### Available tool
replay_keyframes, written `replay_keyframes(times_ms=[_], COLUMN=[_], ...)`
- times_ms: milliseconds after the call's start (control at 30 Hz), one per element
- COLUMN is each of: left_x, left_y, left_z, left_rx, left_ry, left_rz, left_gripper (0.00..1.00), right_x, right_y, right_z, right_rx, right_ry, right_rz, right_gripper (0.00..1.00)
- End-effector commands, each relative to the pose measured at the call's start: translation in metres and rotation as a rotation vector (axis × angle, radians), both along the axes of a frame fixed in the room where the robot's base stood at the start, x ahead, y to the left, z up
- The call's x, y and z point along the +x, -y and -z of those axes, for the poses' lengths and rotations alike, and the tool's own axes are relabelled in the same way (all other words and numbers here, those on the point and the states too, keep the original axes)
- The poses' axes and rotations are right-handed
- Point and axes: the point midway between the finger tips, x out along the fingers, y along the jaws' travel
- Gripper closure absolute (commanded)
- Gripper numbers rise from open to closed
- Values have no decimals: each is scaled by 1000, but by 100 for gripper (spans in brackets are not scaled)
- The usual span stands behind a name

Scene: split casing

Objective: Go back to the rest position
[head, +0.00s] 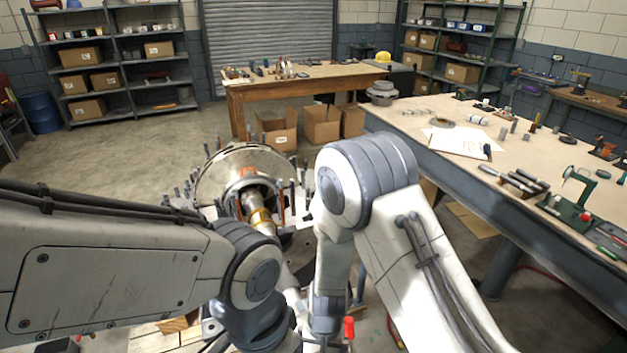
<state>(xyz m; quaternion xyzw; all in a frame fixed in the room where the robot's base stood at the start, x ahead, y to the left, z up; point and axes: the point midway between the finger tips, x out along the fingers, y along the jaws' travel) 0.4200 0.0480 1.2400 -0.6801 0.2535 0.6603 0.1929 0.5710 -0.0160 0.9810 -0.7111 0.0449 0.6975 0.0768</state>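The split casing (236,172) stands on the floor in front of me, its open round face ringed by upright studs. A shaft with a brass-coloured section (258,216) lies in it. My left arm comes in from the left and bends down in front of the casing. My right arm rises from the lower right and bends down just right of the casing. The arm links hide the lower part of the casing. Neither gripper's fingers can be made out, so I cannot see whether they hold anything.
A long workbench (470,150) with tools and papers runs along the right. Shelves (125,62) line the back left. The floor on the left (120,150) is clear.

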Motion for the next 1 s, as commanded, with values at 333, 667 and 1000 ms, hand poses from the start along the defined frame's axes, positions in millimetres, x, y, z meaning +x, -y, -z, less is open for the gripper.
replay_keyframes(times_ms=[333, 667, 1000], left_x=[0, 0, 0], left_y=[0, 0, 0], left_z=[0, 0, 16], left_rx=[0, 0, 0], left_ry=[0, 0, 0], left_rz=[0, 0, -1], left_gripper=[50, 50, 50], right_x=[20, 1, -23], right_y=[93, 145, 145], right_z=[-135, -182, -192], right_rx=[28, -25, -51], right_ry=[131, 190, 197], right_rz=[-99, -146, -245], right_gripper=[0, 0, 0])
